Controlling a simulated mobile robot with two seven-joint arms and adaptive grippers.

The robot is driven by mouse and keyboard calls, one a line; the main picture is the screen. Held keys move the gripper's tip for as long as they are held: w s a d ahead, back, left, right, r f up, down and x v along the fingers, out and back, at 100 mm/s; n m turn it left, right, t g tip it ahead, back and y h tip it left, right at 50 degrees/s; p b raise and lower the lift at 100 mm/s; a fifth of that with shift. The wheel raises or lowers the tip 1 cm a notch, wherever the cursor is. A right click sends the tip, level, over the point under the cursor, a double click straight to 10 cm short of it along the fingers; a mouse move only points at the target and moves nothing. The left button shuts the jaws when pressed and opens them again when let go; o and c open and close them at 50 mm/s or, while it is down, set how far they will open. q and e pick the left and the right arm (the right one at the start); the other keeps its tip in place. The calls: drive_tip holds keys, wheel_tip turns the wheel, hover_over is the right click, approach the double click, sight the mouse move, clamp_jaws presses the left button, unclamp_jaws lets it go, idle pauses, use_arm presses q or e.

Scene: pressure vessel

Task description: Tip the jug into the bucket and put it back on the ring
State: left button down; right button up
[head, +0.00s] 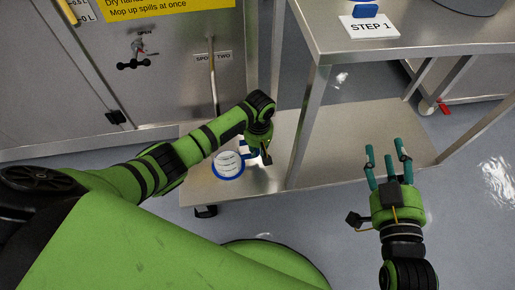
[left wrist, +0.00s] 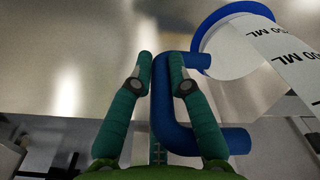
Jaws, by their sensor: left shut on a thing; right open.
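The jug (head: 228,167) is white with a blue rim, low on the left over the bottom shelf in the head view. The left wrist view shows its white wall with volume marks (left wrist: 285,55) and its blue handle (left wrist: 175,122). My left gripper (head: 264,156) is shut on that handle, with a finger on either side in the left wrist view (left wrist: 163,75). I cannot tell whether the jug touches the shelf. My right gripper (head: 387,152) is open and empty over the shelf's right part. I cannot make out the ring or clearly identify the bucket.
A steel table (head: 420,35) with a lower shelf (head: 330,140) stands ahead; its leg (head: 308,125) rises between my grippers. A STEP 1 sign (head: 370,27) and a grey vessel (head: 465,5), cut off, are on top. A steel cabinet with a pipe (head: 213,80) stands left.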

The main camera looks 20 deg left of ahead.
use_arm(q)
drive_tip(key=shift+f, duration=0.65)
drive_tip(key=c, duration=1.1)
unclamp_jaws()
